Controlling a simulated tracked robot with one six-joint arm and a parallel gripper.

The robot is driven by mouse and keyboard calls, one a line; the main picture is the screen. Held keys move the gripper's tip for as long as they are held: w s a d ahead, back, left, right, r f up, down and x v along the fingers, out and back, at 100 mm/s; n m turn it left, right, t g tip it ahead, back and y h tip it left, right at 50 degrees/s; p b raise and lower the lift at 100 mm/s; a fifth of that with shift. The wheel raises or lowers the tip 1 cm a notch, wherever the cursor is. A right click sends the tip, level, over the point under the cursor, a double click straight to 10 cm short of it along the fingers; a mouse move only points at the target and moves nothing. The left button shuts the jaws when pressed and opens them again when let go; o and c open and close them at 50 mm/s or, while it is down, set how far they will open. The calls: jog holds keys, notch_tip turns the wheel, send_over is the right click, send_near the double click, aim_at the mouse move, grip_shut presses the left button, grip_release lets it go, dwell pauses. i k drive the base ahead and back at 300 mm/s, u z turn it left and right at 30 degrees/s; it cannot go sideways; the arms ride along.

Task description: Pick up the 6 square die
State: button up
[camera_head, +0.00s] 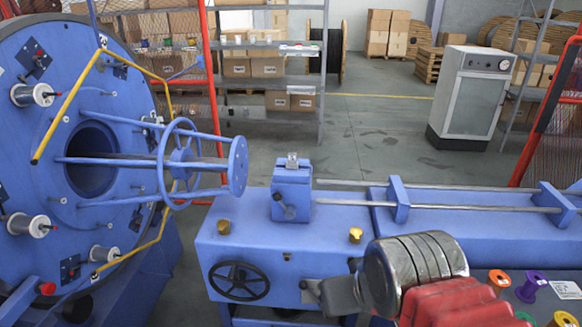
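I cannot make out which object is the 6 square die; no readable marking for it shows.
A large blue strander disc (40,150) with yellow guide bars fills the left. The blue bed (285,250) carries a blue clamp block (291,195), brass knobs, a black handwheel (239,281) and steel rods. A grey cabinet (472,98) stands behind; open floor lies between.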

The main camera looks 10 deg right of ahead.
aim_at(292, 165)
jog(key=k, duration=1.35)
jog(key=u, duration=0.25)
jog(key=i, duration=0.55)
jog(key=u, duration=1)
jog(key=i, duration=1.1)
jog(key=u, duration=0.35)
